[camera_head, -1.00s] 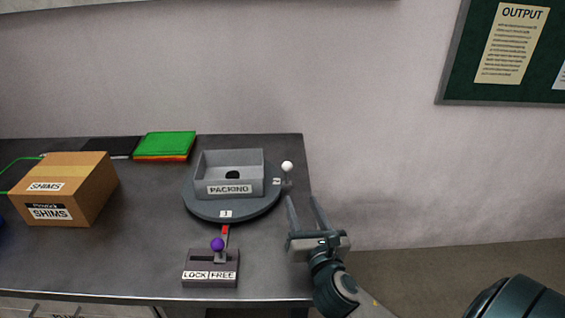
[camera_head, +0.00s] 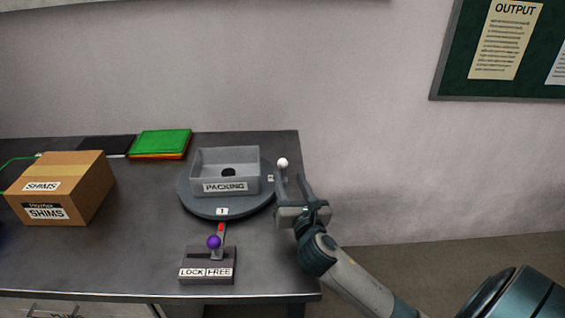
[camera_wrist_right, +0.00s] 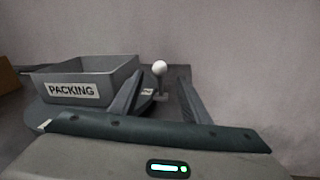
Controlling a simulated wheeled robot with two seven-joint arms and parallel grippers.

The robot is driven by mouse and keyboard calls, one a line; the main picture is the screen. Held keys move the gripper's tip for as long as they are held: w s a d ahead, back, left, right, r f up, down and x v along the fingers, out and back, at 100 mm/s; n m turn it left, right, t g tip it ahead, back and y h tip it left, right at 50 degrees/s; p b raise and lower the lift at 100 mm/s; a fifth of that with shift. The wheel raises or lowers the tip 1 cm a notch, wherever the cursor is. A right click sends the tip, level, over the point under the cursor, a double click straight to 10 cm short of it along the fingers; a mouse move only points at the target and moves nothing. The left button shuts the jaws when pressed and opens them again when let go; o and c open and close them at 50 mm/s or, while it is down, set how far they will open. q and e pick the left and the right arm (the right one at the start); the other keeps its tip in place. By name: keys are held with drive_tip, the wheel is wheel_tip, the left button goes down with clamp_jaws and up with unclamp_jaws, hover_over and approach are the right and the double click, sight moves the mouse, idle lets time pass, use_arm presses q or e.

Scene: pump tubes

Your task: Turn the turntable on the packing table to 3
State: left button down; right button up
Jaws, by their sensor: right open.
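The round grey turntable (camera_head: 190,204) stands on the packing table (camera_head: 130,255), with the grey PACKING box (camera_head: 225,187) on it. A label "1" (camera_head: 222,211) faces the front, beside the red pointer (camera_head: 221,228). A white ball knob (camera_head: 283,162) stands on a post at the turntable's right side. The knob (camera_wrist_right: 159,68) shows between the fingers in the wrist view. My right gripper (camera_head: 289,178) is open, its fingers reaching towards the knob post; I cannot tell whether they touch it. A lever with a purple knob (camera_head: 214,242) sits on the LOCK/FREE base (camera_head: 207,268). My left gripper is out of view.
A cardboard SHIMS box (camera_head: 70,185) stands on the left of the table. Green and orange folders (camera_head: 160,143) and a black flat item (camera_head: 107,147) lie at the back. The table ends just right of the turntable, with floor beyond.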

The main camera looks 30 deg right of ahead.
sight(284, 166)
drive_tip(key=x, duration=0.9)
drive_tip(key=shift+s, duration=0.1)
clamp_jaws()
